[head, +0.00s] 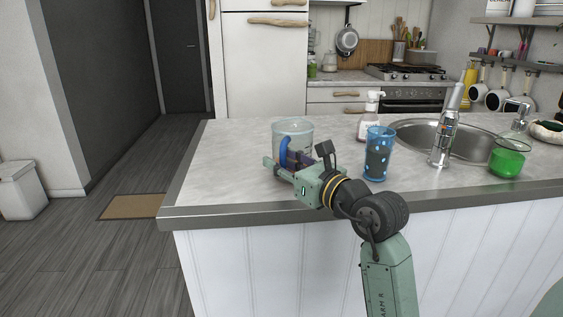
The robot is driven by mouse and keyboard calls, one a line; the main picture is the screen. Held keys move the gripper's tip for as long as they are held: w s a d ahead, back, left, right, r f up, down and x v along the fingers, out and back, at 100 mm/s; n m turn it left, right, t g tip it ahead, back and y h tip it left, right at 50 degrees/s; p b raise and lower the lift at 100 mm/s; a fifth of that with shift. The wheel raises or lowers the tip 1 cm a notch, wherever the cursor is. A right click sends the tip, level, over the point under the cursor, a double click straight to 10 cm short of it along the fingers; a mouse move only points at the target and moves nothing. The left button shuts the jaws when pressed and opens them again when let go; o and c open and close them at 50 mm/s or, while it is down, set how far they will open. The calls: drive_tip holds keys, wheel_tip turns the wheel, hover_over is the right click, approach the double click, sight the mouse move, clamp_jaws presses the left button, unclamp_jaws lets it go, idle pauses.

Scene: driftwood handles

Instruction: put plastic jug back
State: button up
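A clear plastic jug (303,131) with a blue handle stands upright on the near left part of the grey island counter (235,150). Its handle side faces me, and my gripper hides its lower part. My gripper (282,164) is right at the handle, in front of the jug. One finger shows left of the handle and dark gripper parts show to its right. I cannot tell whether the fingers touch or close on the handle.
A blue patterned glass (379,155) stands close right of my gripper. The counter left of the jug is clear.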

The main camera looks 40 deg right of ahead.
drive_tip(key=shift+r, duration=0.2)
drive_tip(key=shift+s+d+f, duration=0.1)
drive_tip(key=shift+s+f, duration=0.05)
drive_tip(key=shift+s, duration=0.15)
drive_tip(key=s+b, duration=0.3)
drive_tip(key=s, duration=0.8)
drive_tip(key=shift+s+b, duration=0.2)
drive_tip(key=shift+b, duration=0.2)
drive_tip(key=shift+d, duration=0.1)
